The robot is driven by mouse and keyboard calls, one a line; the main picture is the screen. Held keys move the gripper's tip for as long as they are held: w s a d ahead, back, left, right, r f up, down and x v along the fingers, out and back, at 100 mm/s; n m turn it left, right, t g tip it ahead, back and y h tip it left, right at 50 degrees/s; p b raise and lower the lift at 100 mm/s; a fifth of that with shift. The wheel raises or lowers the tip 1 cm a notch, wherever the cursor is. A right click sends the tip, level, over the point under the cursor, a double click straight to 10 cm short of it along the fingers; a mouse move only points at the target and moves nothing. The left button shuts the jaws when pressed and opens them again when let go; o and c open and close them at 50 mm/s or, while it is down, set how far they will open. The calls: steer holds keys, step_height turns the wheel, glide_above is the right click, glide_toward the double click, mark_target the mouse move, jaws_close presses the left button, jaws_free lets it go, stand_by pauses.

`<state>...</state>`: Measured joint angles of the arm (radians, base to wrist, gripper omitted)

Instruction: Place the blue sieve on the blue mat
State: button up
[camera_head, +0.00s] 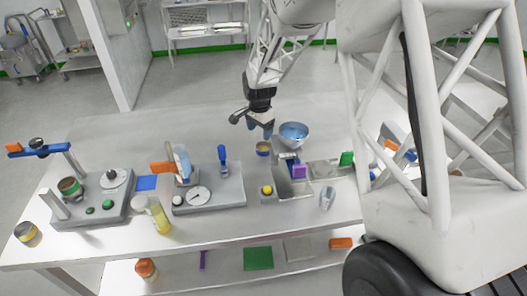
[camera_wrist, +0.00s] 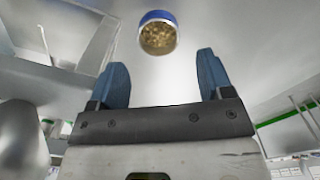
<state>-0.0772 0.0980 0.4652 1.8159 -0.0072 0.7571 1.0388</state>
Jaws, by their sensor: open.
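The blue sieve (camera_head: 263,148), a small round piece with a blue rim and a gold-brown face, stands on the bench near the middle. It also shows in the wrist view (camera_wrist: 157,36), beyond my fingertips and between their lines, apart from both. My gripper (camera_head: 260,133) hangs just above and behind the sieve in the head view. Its two blue fingers are spread and empty in the wrist view (camera_wrist: 161,62). The flat blue mat (camera_head: 147,183) lies to the left on the bench, between two grey devices, with nothing on it.
A grey bowl with blue inside (camera_head: 294,134) stands close right of the sieve. A grey dial scale (camera_head: 210,198) and a blue-handled tool (camera_head: 222,156) stand between sieve and mat. A yellow bottle (camera_head: 161,218) stands before the mat. The back of the bench is clear.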

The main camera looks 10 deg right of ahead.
mark_target(262, 148)
steer(key=shift+w+d+f+m, duration=0.1)
steer(key=shift+d+f+m, duration=0.1)
steer(key=shift+f+m, duration=0.4)
steer(key=shift+w+d+f+m, duration=0.1)
steer(key=shift+d+f+m, duration=0.2)
steer(key=shift+m, duration=0.4)
steer(key=shift+a+f, duration=0.1)
steer(key=shift+f, duration=1.25)
steer(key=shift+f, duration=2.65)
steer(key=c, duration=0.8)
steer(key=shift+o, duration=0.2)
steer(key=shift+r, duration=0.15)
